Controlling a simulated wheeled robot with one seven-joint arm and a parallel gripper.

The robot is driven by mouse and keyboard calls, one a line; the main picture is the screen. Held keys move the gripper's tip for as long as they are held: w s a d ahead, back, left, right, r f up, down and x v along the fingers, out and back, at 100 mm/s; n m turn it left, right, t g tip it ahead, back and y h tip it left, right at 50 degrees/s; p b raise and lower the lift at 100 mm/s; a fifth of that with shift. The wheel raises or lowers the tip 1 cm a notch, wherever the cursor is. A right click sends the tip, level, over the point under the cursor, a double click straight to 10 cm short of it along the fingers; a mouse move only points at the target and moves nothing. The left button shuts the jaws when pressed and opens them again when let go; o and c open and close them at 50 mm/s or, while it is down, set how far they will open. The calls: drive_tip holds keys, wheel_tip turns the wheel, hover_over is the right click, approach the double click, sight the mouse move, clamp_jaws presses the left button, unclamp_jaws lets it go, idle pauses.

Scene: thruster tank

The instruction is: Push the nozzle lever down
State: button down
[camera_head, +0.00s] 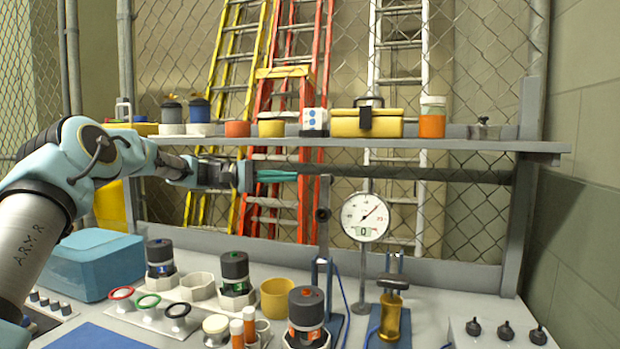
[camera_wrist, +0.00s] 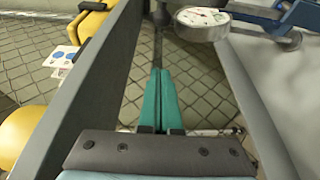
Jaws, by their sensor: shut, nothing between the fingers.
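A dark upright lever (camera_head: 323,215) with a round pivot rises from a blue stand (camera_head: 330,310) on the bench, left of a dial gauge (camera_head: 365,217). I take it for the nozzle lever; it stands near vertical. A brass nozzle-like piece (camera_head: 390,316) sits on another blue base to the right. My gripper (camera_head: 296,176) has teal fingers shut together and empty, pointing right, level with the lever's top and left of it in the head view. In the wrist view my gripper (camera_wrist: 160,72) points up the picture, and the gauge (camera_wrist: 203,18) is beyond it to the right.
A shelf (camera_head: 450,144) with a yellow toolbox (camera_head: 366,122) and jars runs above my gripper. Capped canisters (camera_head: 235,275), an orange-capped canister (camera_head: 306,310), a yellow cup (camera_head: 275,298) and a blue box (camera_head: 95,263) crowd the bench. A knobbed panel (camera_head: 500,335) is at right.

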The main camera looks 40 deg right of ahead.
sight(321, 177)
drive_tip(key=shift+r, duration=0.15)
drive_tip(key=s+d+p, duration=0.4)
drive_tip(key=s+p, duration=0.2)
drive_tip(key=s, duration=0.2)
drive_tip(key=shift+s+d, duration=0.15)
drive_tip(key=shift+d, duration=0.1)
idle(0.4)
drive_tip(key=shift+a+b, duration=0.1)
drive_tip(key=shift+b, duration=0.35)
